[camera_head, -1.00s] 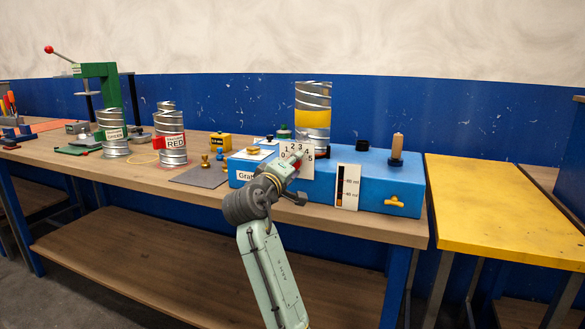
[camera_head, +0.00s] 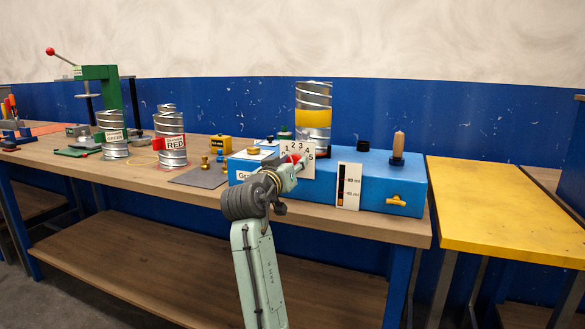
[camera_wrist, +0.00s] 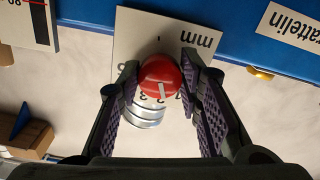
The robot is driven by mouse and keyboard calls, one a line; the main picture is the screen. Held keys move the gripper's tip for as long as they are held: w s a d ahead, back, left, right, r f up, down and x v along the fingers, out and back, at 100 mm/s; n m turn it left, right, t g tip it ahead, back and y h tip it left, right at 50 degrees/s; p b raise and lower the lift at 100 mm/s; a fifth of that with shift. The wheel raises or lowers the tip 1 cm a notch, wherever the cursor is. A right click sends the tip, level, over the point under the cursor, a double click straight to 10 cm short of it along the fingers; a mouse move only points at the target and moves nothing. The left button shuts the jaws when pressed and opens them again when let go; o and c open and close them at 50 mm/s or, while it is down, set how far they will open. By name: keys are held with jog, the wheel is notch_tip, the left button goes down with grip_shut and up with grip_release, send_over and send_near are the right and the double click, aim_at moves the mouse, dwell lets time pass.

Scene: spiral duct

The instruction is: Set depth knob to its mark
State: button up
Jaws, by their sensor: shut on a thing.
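The red depth knob (camera_wrist: 160,78) sits on a white dial plate (camera_wrist: 158,38) marked "mm"; the wrist view shows it upside down. A short white pointer line on the knob's face slants toward the lower side of the picture, where numerals are partly hidden; I cannot tell the exact reading. My gripper (camera_wrist: 161,68) has its two purple-padded fingers on either side of the knob, shut on it. In the head view the knob (camera_head: 294,158) shows red at the tip of my gripper (camera_head: 290,167), in front of the numbered plate (camera_head: 307,150) on the blue machine.
The blue machine (camera_head: 375,170) carries a spiral duct (camera_head: 313,100) with a yellow band, a gauge card (camera_head: 348,186) and a yellow wing knob (camera_head: 396,201). Ducts labelled GREEN (camera_head: 114,147) and RED (camera_head: 170,150) stand left on the bench. A yellow table (camera_head: 505,205) is at right.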

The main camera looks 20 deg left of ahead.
jog(key=shift+m, duration=0.7)
jog(key=o, duration=1.2)
jog(key=shift+c, duration=0.2)
jog(key=shift+s, duration=0.1)
jog(key=s, duration=1.1)
jog(key=shift+s+a, duration=0.2)
jog(key=shift+s, duration=0.2)
